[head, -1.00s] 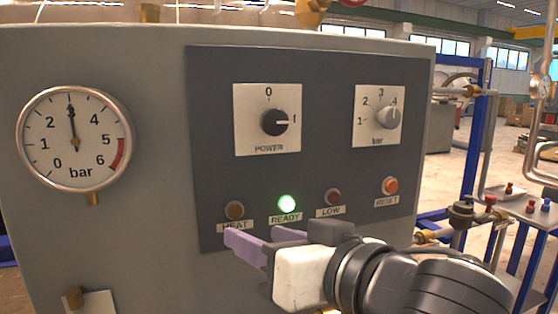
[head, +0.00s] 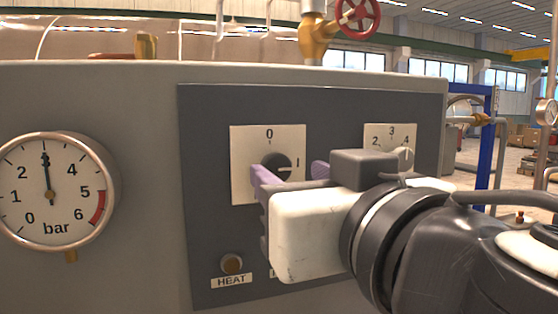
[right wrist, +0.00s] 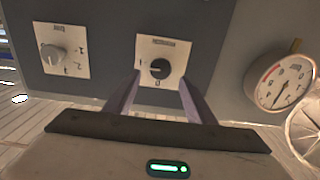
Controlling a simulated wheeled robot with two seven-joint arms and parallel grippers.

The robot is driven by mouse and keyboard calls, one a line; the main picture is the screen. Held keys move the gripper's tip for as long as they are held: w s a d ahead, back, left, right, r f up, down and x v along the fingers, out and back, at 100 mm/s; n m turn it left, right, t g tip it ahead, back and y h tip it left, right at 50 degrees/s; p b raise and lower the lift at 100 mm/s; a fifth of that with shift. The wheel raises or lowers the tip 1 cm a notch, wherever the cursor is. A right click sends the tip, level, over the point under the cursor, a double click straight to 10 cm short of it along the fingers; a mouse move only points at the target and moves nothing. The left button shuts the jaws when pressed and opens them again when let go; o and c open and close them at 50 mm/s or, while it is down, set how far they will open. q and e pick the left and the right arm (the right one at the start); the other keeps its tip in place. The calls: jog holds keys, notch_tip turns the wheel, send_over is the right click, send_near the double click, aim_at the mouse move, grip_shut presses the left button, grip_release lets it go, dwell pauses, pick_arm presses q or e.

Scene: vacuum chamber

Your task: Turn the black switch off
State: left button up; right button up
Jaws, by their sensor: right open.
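My left gripper is not in view.
The bar selector (head: 403,155) is right of the switch, partly behind my gripper. A pressure gauge (head: 50,190) is at the left, and the HEAT lamp (head: 231,263) is below. A red valve wheel (head: 357,14) stands above the cabinet. My gripper and arm hide the other lamps.

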aim_at(278, 167)
jog(key=p+x, duration=0.1)
jog(key=x, duration=0.4)
jog(key=c, duration=1)
